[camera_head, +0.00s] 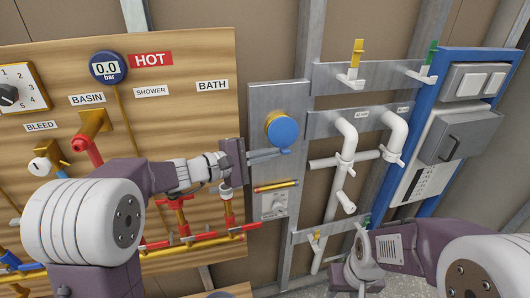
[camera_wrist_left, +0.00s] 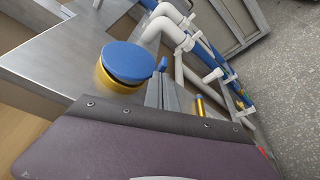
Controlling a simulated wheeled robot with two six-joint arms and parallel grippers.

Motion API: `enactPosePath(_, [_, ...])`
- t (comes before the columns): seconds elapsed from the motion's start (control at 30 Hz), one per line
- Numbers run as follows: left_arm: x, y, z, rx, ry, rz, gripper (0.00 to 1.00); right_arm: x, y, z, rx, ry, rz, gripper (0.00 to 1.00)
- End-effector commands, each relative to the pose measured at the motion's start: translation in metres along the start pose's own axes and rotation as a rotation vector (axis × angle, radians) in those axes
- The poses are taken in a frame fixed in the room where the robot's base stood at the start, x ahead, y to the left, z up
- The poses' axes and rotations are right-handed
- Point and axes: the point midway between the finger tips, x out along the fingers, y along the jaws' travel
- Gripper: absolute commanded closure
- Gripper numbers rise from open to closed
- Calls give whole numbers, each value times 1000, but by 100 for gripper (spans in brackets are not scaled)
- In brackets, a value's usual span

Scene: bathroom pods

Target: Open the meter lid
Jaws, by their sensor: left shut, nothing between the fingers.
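The meter has a gold round body (camera_head: 270,121) on a grey metal plate. Its blue round lid (camera_head: 283,130) covers the front face, with a small blue tab at the lower edge. In the left wrist view the lid (camera_wrist_left: 132,61) sits over the gold body (camera_wrist_left: 116,84), with a dark band between them. My left gripper (camera_head: 284,152) is shut and empty, its fingertips at the tab just below the lid. In the left wrist view the fingers (camera_wrist_left: 162,76) lie close beside the tab; I cannot tell whether they touch. My right arm is at the lower right; its fingers are not clearly visible.
White pipes (camera_head: 346,160) stand to the right, beside a blue-framed panel (camera_head: 392,190). A wooden board (camera_head: 200,116) with valves and pipes is at the left.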

Motion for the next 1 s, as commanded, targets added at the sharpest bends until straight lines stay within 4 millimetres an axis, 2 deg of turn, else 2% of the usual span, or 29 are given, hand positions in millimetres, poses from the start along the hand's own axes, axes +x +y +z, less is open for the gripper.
enactPosePath(0.03, [2,2,6,-2,-14,-2,100,-2,0,0,0,0,0,56])
enactPosePath(1.0, [-4,2,21,-151,-14,-54,100,-19,0,-2,0,0,0,56])
